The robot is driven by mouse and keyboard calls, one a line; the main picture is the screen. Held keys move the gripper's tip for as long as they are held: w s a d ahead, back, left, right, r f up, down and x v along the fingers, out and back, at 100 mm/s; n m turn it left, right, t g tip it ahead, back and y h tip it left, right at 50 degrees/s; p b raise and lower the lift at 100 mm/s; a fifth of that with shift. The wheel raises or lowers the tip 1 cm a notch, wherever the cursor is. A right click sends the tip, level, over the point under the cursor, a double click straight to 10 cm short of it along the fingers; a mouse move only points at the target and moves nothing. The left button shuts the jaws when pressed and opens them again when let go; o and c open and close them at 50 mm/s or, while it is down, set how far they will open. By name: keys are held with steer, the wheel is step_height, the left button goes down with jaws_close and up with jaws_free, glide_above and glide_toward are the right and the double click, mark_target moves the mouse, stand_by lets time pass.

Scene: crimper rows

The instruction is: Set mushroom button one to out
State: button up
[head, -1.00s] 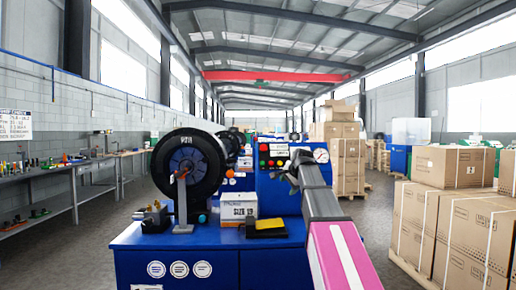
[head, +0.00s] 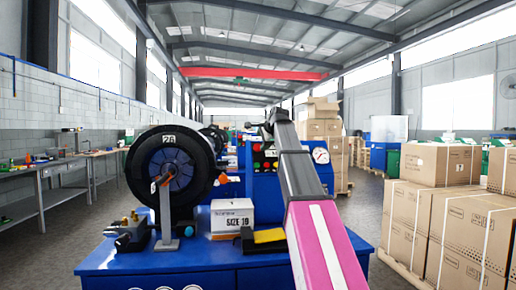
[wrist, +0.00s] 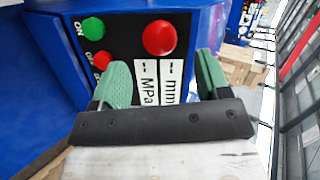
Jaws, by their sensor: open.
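A large round red mushroom button (wrist: 159,38) stands on the black control panel (wrist: 122,22) in the wrist view. I cannot tell from its shape whether it is in or out. My gripper (wrist: 163,72) is open, with two green pads apart on either side of the labels below the button. The button lies beyond the fingertips, between their lines, and nothing is held. In the head view my gripper (head: 273,120) is in front of the top of the blue machine (head: 262,185), and my arm hides part of its panel.
A green ON button (wrist: 92,27) and a smaller red OFF button (wrist: 102,60) sit left of the mushroom button, close to the left finger.

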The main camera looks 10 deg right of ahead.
mark_target(258, 147)
steer(key=shift+x, duration=2.8)
steer(key=c, duration=1.3)
steer(key=shift+s+r, duration=0.3)
steer(key=shift+s, duration=0.25)
steer(key=o, duration=1.3)
steer(key=shift+r, duration=0.1)
